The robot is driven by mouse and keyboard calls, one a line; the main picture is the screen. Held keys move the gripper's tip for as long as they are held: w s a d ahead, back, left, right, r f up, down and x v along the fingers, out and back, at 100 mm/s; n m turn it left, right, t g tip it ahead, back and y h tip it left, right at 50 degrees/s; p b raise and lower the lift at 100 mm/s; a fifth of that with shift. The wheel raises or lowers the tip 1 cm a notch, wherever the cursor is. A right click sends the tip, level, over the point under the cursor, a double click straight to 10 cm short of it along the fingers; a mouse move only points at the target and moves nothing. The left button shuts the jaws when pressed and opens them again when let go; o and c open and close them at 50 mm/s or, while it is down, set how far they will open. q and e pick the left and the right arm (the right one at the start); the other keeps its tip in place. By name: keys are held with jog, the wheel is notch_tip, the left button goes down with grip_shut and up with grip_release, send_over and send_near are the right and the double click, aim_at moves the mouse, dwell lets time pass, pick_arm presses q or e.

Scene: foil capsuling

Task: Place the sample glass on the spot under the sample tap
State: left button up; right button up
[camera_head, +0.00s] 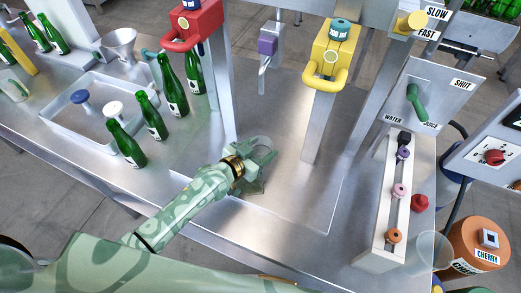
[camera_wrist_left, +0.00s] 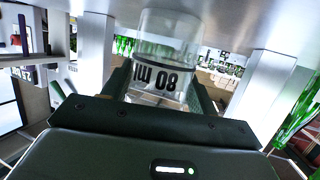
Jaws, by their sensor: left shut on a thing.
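My left gripper (camera_head: 258,166) is shut on a clear sample glass (camera_wrist_left: 168,50), low over the steel worktop. In the left wrist view the glass stands between the two fingers and has a dark band and printed dark marks. In the head view only its faint clear rim (camera_head: 260,143) shows past the gripper. I cannot tell whether its base touches the worktop. My right gripper is out of view.
A red-handled post (camera_head: 217,70) and a yellow-handled post (camera_head: 328,80) flank the purple tap. Green bottles (camera_head: 126,143) and a shallow tray (camera_head: 60,130) stand left. A rack of coloured knobs (camera_head: 375,235) stands right. The worktop (camera_head: 290,200) right of the gripper is clear.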

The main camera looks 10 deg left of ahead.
pick_arm(q)
jog(key=shift+f, duration=0.1)
jog(key=o, duration=1)
jog(key=shift+r, duration=0.3)
jog(key=p+v, duration=0.2)
jog(key=v, duration=1)
jog(key=shift+f, duration=0.1)
